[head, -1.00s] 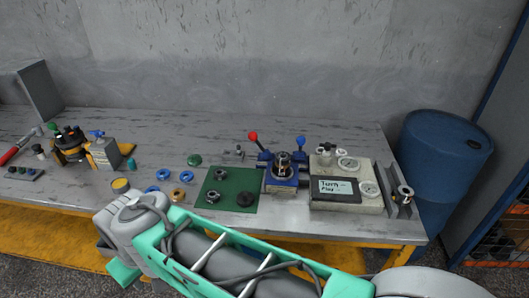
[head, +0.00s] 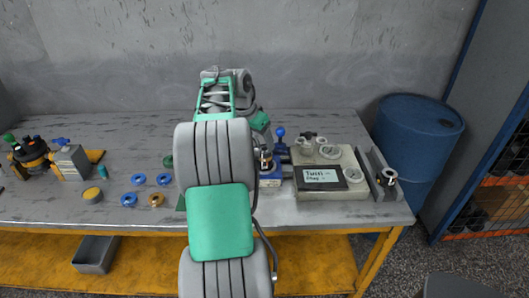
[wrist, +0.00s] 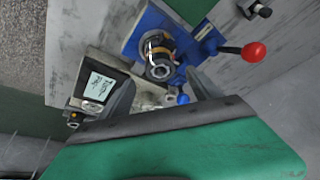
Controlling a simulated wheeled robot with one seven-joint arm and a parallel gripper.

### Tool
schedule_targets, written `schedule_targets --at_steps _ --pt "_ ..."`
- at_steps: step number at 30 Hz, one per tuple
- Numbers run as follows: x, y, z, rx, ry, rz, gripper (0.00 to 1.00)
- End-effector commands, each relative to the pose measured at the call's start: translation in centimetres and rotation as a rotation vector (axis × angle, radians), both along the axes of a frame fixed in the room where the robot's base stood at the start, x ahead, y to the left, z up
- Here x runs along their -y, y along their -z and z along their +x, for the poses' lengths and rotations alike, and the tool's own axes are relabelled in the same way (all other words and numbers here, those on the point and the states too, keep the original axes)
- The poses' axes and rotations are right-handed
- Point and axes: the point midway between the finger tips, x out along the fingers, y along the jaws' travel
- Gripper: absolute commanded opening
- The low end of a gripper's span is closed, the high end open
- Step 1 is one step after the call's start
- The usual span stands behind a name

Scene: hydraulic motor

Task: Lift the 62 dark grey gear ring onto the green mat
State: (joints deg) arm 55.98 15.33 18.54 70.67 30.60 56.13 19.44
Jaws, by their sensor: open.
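In the wrist view a blue fixture (wrist: 133,42) holds an upright round assembly with a dark grey ring-shaped part (wrist: 154,60) and a brass-coloured band. I cannot read a 62 on it. My gripper (wrist: 162,92) is open and empty, its two grey fingers apart and pointing toward the assembly. In the head view my arm covers most of the fixture (head: 270,182) and the gripper's fingers. Only a sliver of the green mat (head: 180,202) shows left of my arm; a corner of it shows at the top of the wrist view (wrist: 190,7).
A red-knobbed lever (wrist: 253,52) sticks out beside the fixture. A pale box with a labelled panel (head: 325,179) and rings on top stands right of it. A blue barrel (head: 418,140) stands beyond the bench.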

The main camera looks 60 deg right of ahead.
Motion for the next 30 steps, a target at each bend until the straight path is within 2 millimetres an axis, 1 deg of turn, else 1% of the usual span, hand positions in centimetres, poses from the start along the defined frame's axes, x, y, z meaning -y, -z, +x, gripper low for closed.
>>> schedule_targets --at_steps 2,9,11,16,30 --pt "0.4 0.8 -0.2 -0.001 0.001 0.0 0.73" --pt "2.0 4.4 -0.6 -0.001 -0.001 0.001 0.73" --pt "2.1 4.7 -0.5 0.001 -0.004 0.0 0.73" --pt "2.1 4.7 -0.5 0.0 -0.004 -0.001 0.73" --pt "2.1 4.7 -0.5 0.0 -0.004 -0.001 0.34"
